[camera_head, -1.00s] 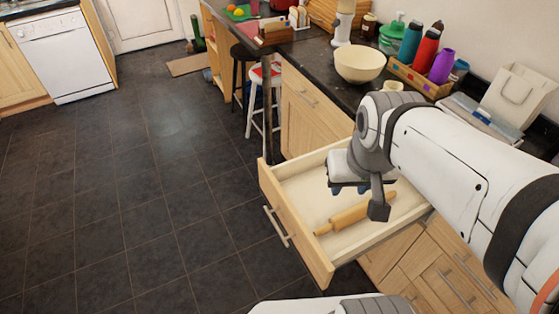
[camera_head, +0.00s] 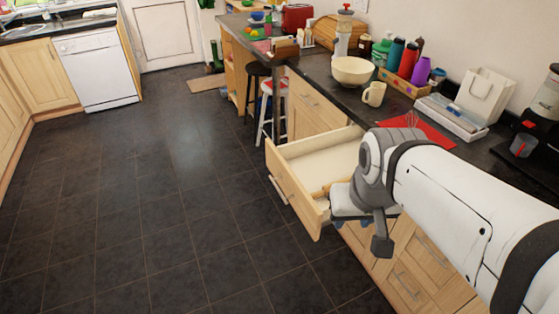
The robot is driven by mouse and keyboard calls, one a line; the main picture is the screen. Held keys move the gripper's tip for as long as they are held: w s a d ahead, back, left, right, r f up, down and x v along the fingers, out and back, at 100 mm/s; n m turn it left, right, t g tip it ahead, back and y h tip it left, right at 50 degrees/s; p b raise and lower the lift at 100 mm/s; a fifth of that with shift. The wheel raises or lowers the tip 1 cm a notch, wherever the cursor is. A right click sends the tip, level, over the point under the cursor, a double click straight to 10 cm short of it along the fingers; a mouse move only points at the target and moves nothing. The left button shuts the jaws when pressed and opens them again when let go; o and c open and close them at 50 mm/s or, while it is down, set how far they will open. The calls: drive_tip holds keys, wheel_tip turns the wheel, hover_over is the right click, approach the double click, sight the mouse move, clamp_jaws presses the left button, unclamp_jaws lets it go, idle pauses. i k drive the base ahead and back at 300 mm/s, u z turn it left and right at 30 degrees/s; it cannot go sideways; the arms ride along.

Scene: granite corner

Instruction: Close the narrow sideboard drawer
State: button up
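The drawer (camera_head: 296,188) is pulled out from the wooden sideboard below the dark worktop. Its bar handle (camera_head: 278,190) is on the front panel, facing left.
The worktop holds a cream bowl (camera_head: 352,71), a mug (camera_head: 374,94), a red cloth (camera_head: 418,128) and a crate of bottles (camera_head: 400,84). Two stools (camera_head: 266,105) stand beyond the drawer. The dark tiled floor (camera_head: 150,200) to the left is clear.

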sight(300, 169)
drive_tip(key=u, duration=0.25)
drive_tip(key=i, duration=0.95)
drive_tip(key=u, duration=0.35)
drive_tip(key=k, duration=0.55)
drive_tip(key=i, duration=0.5)
drive_tip(key=u, duration=0.05)
